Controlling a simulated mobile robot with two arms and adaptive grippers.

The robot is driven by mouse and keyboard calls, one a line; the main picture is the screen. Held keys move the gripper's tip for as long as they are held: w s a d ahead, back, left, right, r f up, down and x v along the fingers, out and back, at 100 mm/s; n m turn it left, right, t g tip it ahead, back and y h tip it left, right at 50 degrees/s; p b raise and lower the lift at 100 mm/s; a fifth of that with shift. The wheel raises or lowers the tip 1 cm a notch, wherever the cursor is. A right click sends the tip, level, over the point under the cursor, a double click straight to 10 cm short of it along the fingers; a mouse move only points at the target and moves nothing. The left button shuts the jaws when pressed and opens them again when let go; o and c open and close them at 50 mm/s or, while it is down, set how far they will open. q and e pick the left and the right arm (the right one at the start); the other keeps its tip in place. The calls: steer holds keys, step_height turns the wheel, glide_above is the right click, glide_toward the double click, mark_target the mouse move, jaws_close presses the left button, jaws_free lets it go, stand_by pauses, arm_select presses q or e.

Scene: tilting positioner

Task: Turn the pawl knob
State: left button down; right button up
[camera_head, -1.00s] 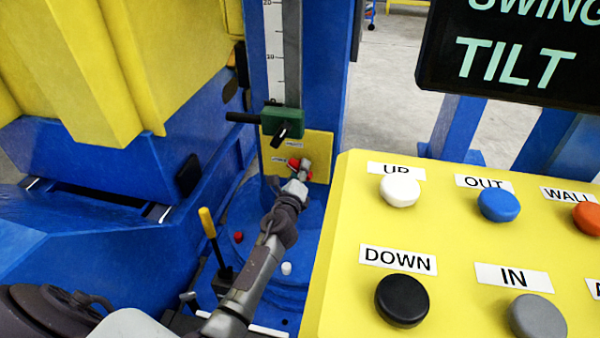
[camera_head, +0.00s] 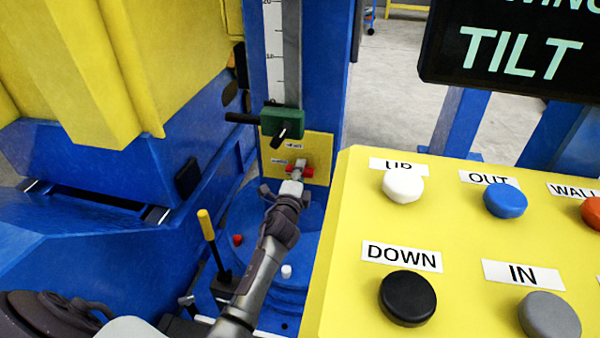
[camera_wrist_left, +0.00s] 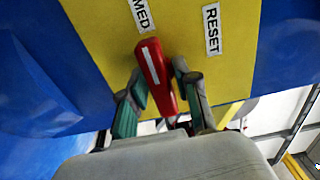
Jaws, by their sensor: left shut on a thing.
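The pawl knob is a red bar with a white line (camera_wrist_left: 152,65) on a yellow plate (camera_wrist_left: 185,30). In the left wrist view its top end points toward a label ending in "MED", and a "RESET" label is to its right. In the head view the knob (camera_head: 307,173) shows at the tip of my left arm, below the green block. My left gripper (camera_wrist_left: 162,92) has its two fingers on either side of the knob and is shut on it; it also shows in the head view (camera_head: 297,176). My right gripper is out of view.
A green block with black handles (camera_head: 281,122) sits just above the plate on a blue column with a scale. A yellow-handled lever (camera_head: 209,228) stands left of my arm. A yellow button panel (camera_head: 345,230) fills the right, below a black display (camera_head: 515,50).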

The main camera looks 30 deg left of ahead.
arm_select(q)
steer(key=shift+f, duration=0.1)
stand_by(0.3)
steer(key=c, duration=1)
jaws_free()
steer(key=shift+c, duration=0.2)
steer(key=shift+s, duration=0.15)
steer(key=v, duration=1.1)
steer(key=shift+s, duration=0.4)
